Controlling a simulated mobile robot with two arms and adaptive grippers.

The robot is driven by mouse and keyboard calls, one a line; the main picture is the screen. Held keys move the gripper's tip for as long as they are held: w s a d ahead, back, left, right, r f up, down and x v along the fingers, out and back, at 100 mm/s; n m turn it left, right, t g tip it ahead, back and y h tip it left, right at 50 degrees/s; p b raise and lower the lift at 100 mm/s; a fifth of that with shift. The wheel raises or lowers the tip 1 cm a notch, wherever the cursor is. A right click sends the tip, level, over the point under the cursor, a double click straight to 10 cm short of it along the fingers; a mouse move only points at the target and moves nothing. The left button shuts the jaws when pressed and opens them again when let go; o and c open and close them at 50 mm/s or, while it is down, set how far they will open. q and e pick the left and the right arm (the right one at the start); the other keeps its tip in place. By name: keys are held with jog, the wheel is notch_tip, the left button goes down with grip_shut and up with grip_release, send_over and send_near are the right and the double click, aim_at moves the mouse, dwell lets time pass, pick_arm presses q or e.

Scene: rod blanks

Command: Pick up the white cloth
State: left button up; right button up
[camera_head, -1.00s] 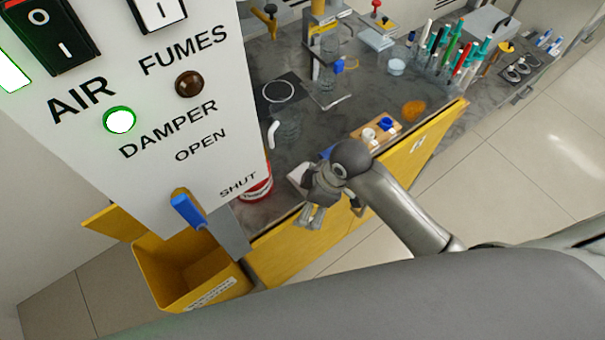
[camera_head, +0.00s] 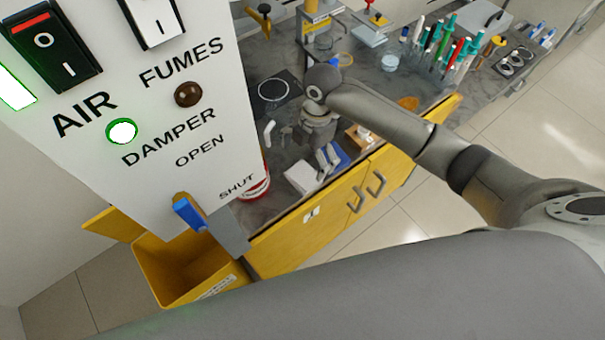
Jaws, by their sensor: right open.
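The white cloth (camera_head: 299,178) looks like a flat, pale square near the front edge of the grey bench, left of my right gripper. A blue flat thing (camera_head: 341,154) lies just right of it. My right gripper (camera_head: 328,159) is open and empty, with its fingers pointing down beside the cloth's right side. I cannot tell how high the fingertips are above the bench. My left gripper is not in view.
A white control panel (camera_head: 215,165) blocks the left side. A red and white container (camera_head: 257,187) is partly hidden behind it. A yellow bin (camera_head: 150,262) stands below. Glassware and a rack of coloured tubes (camera_head: 445,45) fill the back. Yellow cabinet doors (camera_head: 330,210) front the bench.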

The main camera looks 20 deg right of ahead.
aim_at(303, 175)
jog(key=f, duration=0.2)
jog(key=f+p, duration=0.1)
jog(key=a+f, duration=0.1)
jog(key=f, duration=0.1)
jog(key=shift+s+a+f+p, duration=0.1)
jog(key=shift+s+f+p, duration=0.2)
jog(key=shift+s+p, duration=0.05)
jog(key=shift+f, duration=0.35)
jog(key=shift+c, duration=0.3)
jog(key=c, duration=0.8)
